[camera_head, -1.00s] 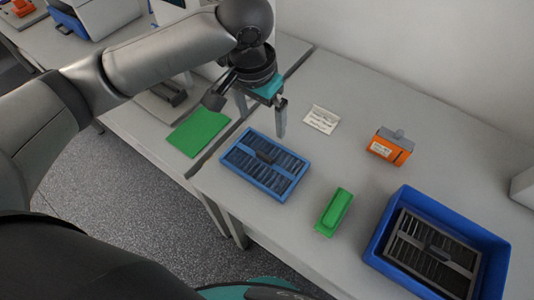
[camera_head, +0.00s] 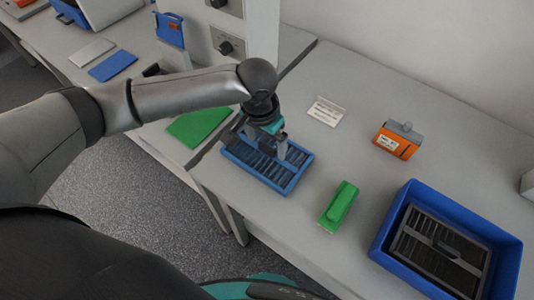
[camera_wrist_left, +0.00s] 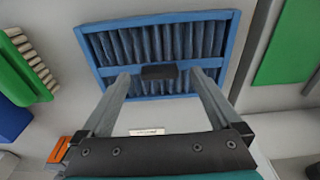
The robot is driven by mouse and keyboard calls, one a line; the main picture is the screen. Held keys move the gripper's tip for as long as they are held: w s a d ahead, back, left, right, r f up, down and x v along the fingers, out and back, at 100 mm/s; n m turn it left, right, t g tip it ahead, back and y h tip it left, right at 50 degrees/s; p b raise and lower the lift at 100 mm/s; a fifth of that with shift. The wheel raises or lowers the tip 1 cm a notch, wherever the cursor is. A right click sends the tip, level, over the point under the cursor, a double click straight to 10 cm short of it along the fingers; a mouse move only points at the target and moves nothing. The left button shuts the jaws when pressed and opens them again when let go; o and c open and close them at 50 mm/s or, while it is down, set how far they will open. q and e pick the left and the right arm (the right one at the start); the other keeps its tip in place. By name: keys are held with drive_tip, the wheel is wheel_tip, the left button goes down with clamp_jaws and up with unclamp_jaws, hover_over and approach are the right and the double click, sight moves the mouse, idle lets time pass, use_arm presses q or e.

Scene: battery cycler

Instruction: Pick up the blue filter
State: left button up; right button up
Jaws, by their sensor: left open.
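The blue filter (camera_head: 286,182) lies flat on the table, a blue frame with dark pleats and a black grip in its middle. My left gripper (camera_head: 268,152) is over the filter and hides part of it. In the left wrist view the filter (camera_wrist_left: 228,40) fills the upper middle. There the two fingers of my left gripper (camera_wrist_left: 158,76) are open, with the black grip (camera_wrist_left: 158,72) showing between the fingertips. I cannot tell whether they touch it. My right gripper is not in view.
A green brush (camera_head: 339,206) lies right of the filter. A blue bin (camera_head: 385,222) holding a dark filter stands farther right. An orange device (camera_head: 397,142) and a white card (camera_head: 326,111) lie behind. A green sheet (camera_head: 198,124) lies left, beyond the table seam.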

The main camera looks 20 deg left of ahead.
use_arm(q)
drive_tip(key=shift+f, duration=0.6)
drive_tip(key=c, duration=1.5)
